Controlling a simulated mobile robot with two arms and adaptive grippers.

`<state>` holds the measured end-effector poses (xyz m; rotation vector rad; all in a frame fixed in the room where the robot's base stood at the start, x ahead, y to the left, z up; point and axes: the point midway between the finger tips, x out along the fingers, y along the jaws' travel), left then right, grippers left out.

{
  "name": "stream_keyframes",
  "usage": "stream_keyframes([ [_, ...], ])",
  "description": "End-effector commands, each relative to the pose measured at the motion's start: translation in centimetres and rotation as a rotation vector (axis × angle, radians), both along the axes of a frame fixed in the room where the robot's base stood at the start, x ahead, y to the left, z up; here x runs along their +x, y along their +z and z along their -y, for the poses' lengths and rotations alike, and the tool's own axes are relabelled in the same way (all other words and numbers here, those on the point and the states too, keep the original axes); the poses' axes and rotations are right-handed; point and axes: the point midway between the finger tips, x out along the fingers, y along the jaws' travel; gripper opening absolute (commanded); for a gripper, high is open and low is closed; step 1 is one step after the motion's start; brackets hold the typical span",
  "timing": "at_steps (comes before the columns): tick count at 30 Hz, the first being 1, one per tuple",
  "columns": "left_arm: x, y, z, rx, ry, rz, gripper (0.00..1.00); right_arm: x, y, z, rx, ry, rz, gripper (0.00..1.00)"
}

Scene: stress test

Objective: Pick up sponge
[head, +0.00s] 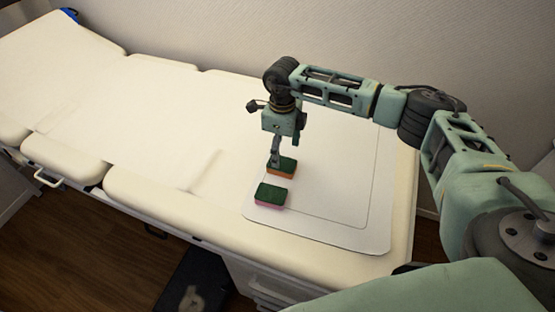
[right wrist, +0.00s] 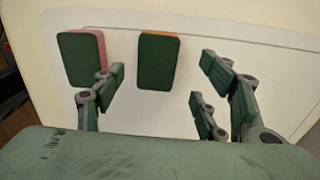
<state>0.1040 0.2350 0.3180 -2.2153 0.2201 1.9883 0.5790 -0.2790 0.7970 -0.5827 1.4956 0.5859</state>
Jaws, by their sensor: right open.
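Two sponges with dark green tops lie on a white mat on the padded bench. One has an orange body (head: 284,168) and is farther back; it also shows in the right wrist view (right wrist: 160,60). The other has a pink body (head: 271,195) and lies nearer the front; it is at the left of the right wrist view (right wrist: 82,58). My right gripper (head: 277,155) points down over the orange sponge and hides part of it. In the right wrist view its fingers (right wrist: 154,84) are spread and empty, with the orange sponge ahead between them. My left gripper is out of view.
The white mat (head: 345,230) has free room right of the sponges. The cream bench (head: 140,110) is clear to the left, and its front edge lies close to the pink sponge. A wall stands behind. A dark object (head: 195,283) is on the floor below.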

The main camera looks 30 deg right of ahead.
Motion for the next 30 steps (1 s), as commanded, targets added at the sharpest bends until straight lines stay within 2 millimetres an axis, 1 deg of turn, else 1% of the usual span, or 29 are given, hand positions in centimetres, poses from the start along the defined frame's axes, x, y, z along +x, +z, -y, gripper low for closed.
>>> stream_keyframes([
  [1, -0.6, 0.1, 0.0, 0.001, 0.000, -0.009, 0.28, -0.1, -0.6, 0.0, -0.001, -0.001, -0.004, 0.66],
  [6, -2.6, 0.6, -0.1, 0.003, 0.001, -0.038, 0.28, -0.1, -2.6, -0.1, -0.001, 0.000, -0.004, 0.66],
  [10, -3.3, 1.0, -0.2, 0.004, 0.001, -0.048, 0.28, -0.1, -4.7, -0.1, 0.000, 0.000, -0.004, 0.66],
  [12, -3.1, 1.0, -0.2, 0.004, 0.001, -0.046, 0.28, 0.0, -5.5, -0.1, 0.000, -0.001, -0.003, 0.66],
  [15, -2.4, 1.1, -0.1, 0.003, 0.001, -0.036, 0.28, 0.0, -6.3, -0.1, 0.000, 0.000, -0.001, 0.66],
  [19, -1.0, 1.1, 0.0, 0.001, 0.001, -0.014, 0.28, 0.0, -6.4, -0.1, 0.000, 0.001, 0.000, 0.66],
  [22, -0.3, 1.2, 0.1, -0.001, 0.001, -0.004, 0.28, 0.0, -6.4, -0.1, 0.000, 0.001, 0.000, 0.66],
  [30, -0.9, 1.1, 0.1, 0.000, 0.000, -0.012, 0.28, 0.0, -6.4, -0.1, 0.000, 0.000, 0.000, 0.42],
])
